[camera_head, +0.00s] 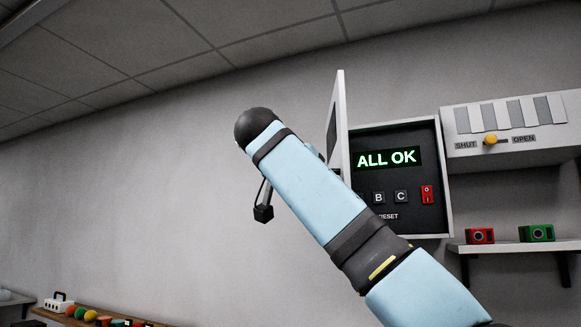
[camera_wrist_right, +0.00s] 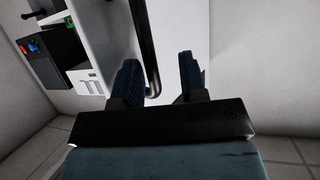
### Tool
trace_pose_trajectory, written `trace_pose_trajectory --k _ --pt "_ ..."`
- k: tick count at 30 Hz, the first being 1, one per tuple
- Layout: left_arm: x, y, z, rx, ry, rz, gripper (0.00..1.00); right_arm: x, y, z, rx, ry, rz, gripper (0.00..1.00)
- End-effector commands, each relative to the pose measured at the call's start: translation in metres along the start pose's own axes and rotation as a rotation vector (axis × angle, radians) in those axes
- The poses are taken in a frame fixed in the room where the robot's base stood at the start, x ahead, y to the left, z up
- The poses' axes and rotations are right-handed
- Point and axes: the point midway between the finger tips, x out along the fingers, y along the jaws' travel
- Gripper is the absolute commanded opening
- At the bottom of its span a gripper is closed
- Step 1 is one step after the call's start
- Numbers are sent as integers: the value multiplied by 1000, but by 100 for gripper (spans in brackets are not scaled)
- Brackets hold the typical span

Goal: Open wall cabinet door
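The wall cabinet (camera_head: 447,190) is on the wall right of centre in the head view. Its door (camera_head: 341,120) stands swung out at its left side, seen nearly edge-on. A lit "ALL OK" panel shows inside. My right arm crosses in front of the door's lower part and hides it. In the right wrist view my right gripper (camera_wrist_right: 160,82) is open, its two fingers apart. A black bar handle (camera_wrist_right: 147,45) reaches down between the fingers, near the left one; I cannot tell whether they touch. My left gripper is in neither view.
A white unit (camera_head: 550,145) with a yellow knob (camera_head: 490,140) between SHUT and OPEN labels is right of the cabinet. Below it a shelf (camera_head: 510,246) holds a red box (camera_head: 480,236) and a green box (camera_head: 537,233). The wall left of my arm is clear.

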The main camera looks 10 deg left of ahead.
Motion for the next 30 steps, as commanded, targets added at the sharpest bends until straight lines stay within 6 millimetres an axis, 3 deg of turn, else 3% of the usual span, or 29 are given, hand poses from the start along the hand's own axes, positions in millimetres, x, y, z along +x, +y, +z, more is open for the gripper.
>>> trace_pose_trajectory --k 9,15,28,30 --pt "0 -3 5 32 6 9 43 -75 1 -1 1 7 0 39" --pt "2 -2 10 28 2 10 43 -105 1 0 0 5 1 39" --pt "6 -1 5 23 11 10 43 -115 1 0 0 1 0 39" --pt "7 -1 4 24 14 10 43 -115 1 0 0 1 0 23"
